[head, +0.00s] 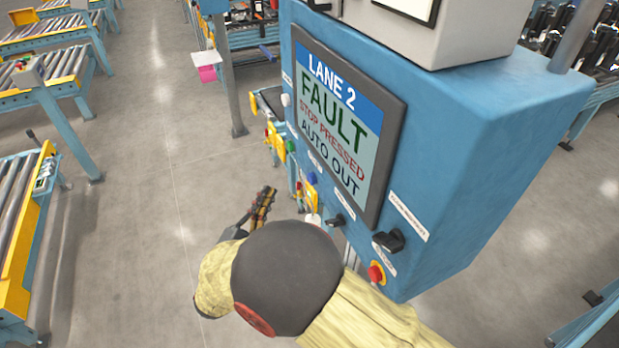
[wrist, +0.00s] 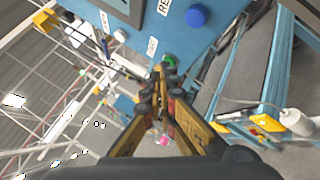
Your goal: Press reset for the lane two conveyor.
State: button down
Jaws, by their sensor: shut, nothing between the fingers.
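A blue control cabinet (head: 480,165) carries a screen (head: 338,125) reading "LANE 2 FAULT STOP PRESSED AUTO OUT". A blue button (head: 312,178) is on its face below the screen; it also shows at the top of the wrist view (wrist: 196,16). A green button (head: 291,146) is farther along the face; in the wrist view (wrist: 169,61) it lies just beyond my fingertips. Small labels sit beside the buttons, too small to read surely. My gripper (head: 268,194) is shut and empty, left of the cabinet face in the head view. Contact with the panel is not visible.
A red stop button (head: 376,273) with a yellow ring and black rotary switches (head: 389,240) are on the same face, near my arm. A white button (head: 285,100) is at the far edge. Roller conveyors (head: 20,225) stand left; grey floor between is clear.

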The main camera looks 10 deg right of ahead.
jog(key=w+d+p, duration=0.1)
jog(key=w+d, duration=0.1)
jog(key=d, duration=0.5)
jog(key=shift+d, duration=0.3)
jog(key=shift+d, duration=0.1)
dwell(1.1)
jog(key=shift+w+d, duration=0.15)
jog(key=shift+d, duration=0.15)
jog(key=shift+w+d, duration=0.15)
jog(key=shift+d, duration=0.35)
dwell(0.8)
jog(key=shift+a, duration=0.1)
jog(key=shift+s+a+b, duration=0.3)
jog(key=shift+a+b, duration=0.15)
jog(key=shift+a, duration=0.35)
jog(key=shift+s+a+b, duration=0.25)
jog(key=shift+a, duration=0.55)
jog(key=shift+s+a+b, duration=0.2)
jog(key=shift+a+b, duration=0.1)
jog(key=shift+a, duration=0.5)
jog(key=shift+s+a+b, duration=0.25)
jog(key=shift+a, duration=0.55)
